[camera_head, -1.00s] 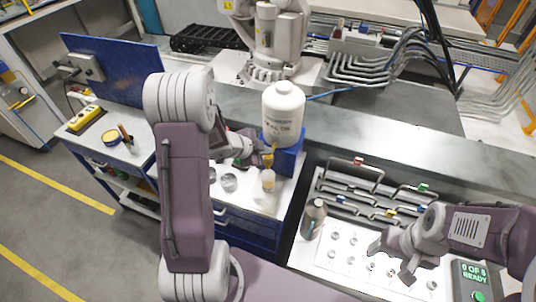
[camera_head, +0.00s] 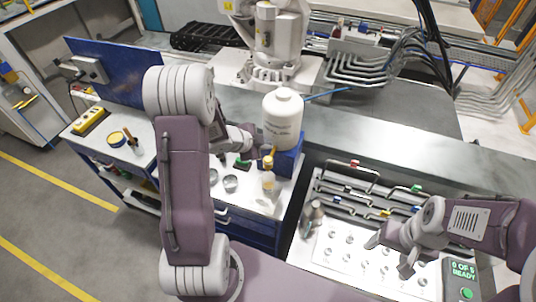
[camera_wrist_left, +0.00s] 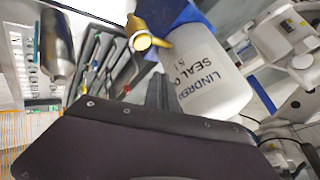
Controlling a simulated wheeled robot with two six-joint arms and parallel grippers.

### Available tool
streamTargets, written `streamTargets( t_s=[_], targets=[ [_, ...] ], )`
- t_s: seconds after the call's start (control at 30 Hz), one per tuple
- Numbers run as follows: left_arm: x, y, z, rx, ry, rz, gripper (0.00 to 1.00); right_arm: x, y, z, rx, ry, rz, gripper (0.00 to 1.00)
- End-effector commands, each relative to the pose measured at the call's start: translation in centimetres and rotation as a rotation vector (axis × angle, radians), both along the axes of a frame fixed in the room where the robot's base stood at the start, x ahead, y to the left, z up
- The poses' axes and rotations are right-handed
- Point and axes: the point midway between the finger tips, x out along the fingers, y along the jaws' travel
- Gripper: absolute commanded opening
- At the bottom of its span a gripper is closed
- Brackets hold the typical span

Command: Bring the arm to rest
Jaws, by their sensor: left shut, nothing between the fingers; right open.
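My left arm (camera_head: 185,185) stands bent in the left half of the head view. Its gripper (camera_head: 258,143) is shut and empty, beside the white jug (camera_head: 283,122) with its yellow tap (camera_head: 268,158). The arm partly hides the gripper's surroundings. In the left wrist view the shut fingers (camera_wrist_left: 158,90) show in front of the jug (camera_wrist_left: 210,75), below the tap (camera_wrist_left: 145,35); contact cannot be told. My right gripper (camera_head: 389,256) is open and empty over the white holed panel (camera_head: 340,258).
A small bottle (camera_head: 268,182) stands below the tap, near a metal cup (camera_head: 231,184). A steel bottle (camera_head: 312,215) stands by the panel's left edge. Racks with coloured handles (camera_head: 365,190) lie behind the panel. The grey floor at left is open.

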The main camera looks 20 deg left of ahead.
Motion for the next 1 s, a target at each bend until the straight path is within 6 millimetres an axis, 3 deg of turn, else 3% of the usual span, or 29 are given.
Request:
streamTargets(
  t_s=[0.03,0.1,0.6,0.67,0.8,0.87,0.97,1.0],
  targets=[
    [0.0,0.0,1.0,0.000,0.000,0.000,0.00,0.0,0.0,1.0,0.000,0.000,0.000,0.70],
    [0.0,0.0,1.2,0.000,0.000,0.000,0.00,0.0,0.0,1.2,0.000,0.000,0.000,0.70],
    [0.1,-0.4,0.4,0.000,0.000,-0.008,0.00,0.0,0.0,0.3,0.000,0.000,0.000,0.70],
    [0.4,-1.5,-0.5,0.007,-0.015,-0.037,0.00,0.0,0.0,-1.2,0.000,0.000,0.000,0.70],
    [1.4,-7.0,-1.7,0.022,-0.108,-0.113,0.00,0.0,0.0,-7.5,0.000,0.000,0.000,0.70],
    [1.0,-8.1,-2.7,0.016,-0.104,-0.028,0.00,0.0,0.0,-10.3,0.000,0.001,0.000,0.70],
    [-2.3,-7.6,-5.9,-0.041,0.023,0.249,0.00,0.0,0.0,-13.8,0.000,0.001,0.000,0.70],
    [-4.4,-7.1,-7.4,-0.075,0.102,0.375,0.00,0.0,0.0,-14.6,0.000,0.001,0.000,0.70]
  ],
)
